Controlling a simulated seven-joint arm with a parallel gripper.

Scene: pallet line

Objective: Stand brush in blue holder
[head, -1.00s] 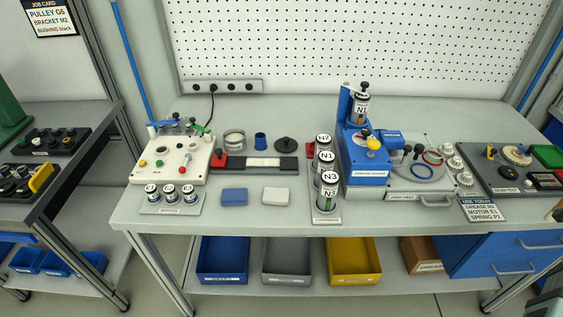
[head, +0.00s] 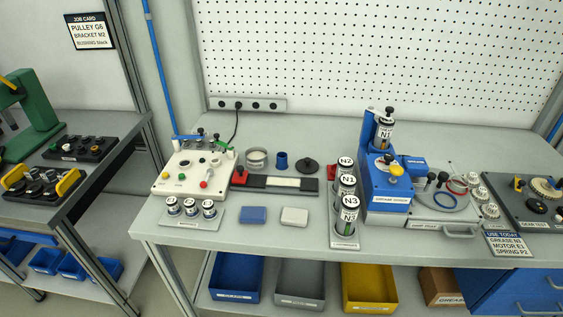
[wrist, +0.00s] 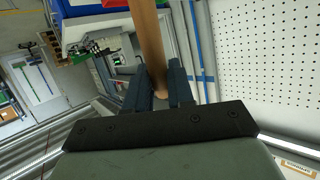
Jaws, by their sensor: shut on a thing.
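My gripper (wrist: 160,80) shows only in the wrist view. Its two dark fingers are shut on a round wooden handle (wrist: 149,38), which looks like the brush's. The handle runs up past the top edge of the picture, so the bristles are out of view. A small blue cup (head: 281,160), which looks like the blue holder, stands upright at the back of the bench in the head view. It is between a clear round ring and a black disc. My gripper and the brush do not show in the head view, so their distance from the cup cannot be told.
On the bench (head: 270,233), a white control box (head: 190,180) is left of the cup and a dark strip (head: 282,183) lies in front. A blue sponge (head: 253,214), a white block (head: 294,216), labelled cans (head: 347,198) and a blue grease station (head: 388,190) stand nearby.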

